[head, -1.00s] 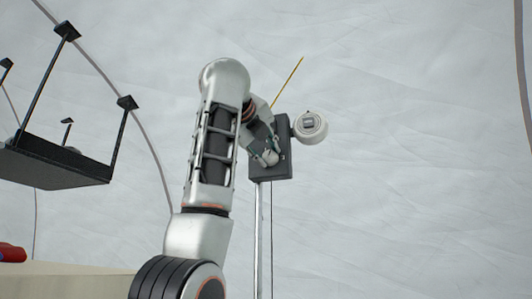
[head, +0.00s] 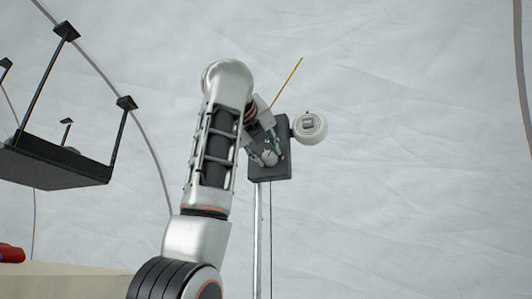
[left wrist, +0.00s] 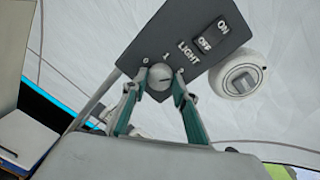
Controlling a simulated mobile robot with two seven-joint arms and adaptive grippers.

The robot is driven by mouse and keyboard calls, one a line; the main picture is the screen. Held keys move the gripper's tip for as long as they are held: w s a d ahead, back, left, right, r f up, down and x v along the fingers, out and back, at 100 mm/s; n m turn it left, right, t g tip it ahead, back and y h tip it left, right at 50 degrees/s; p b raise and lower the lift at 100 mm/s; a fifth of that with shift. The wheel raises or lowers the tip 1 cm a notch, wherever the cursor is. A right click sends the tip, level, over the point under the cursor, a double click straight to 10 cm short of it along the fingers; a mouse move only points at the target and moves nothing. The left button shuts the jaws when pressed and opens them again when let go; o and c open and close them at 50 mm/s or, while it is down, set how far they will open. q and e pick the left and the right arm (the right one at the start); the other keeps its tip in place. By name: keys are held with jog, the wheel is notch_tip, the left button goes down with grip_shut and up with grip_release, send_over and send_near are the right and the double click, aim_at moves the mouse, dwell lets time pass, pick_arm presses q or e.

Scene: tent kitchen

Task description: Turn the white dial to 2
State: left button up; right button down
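The white dial (left wrist: 161,76) is a small round knob on the dark grey panel (left wrist: 205,30), with the marks 0, 1 and 2 above it. Its setting is too small to read surely. The panel (head: 282,130) and dial (head: 270,158) also show in the head view. My left gripper (left wrist: 160,84) is open, its two green-and-grey fingers on either side of the dial, close to its edges. Whether they touch it I cannot tell. The left gripper also shows in front of the panel in the head view (head: 266,150). My right gripper is out of view.
The panel also bears a LIGHT switch (left wrist: 213,38) marked ON and OFF. A round white fixture (head: 309,127) sits right of the panel, which stands on a thin pole (head: 258,240). A black hanging shelf (head: 55,162) is at left.

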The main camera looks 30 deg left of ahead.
pick_arm(q)
jog(key=shift+o, duration=1.4)
jog(key=v, duration=1.2)
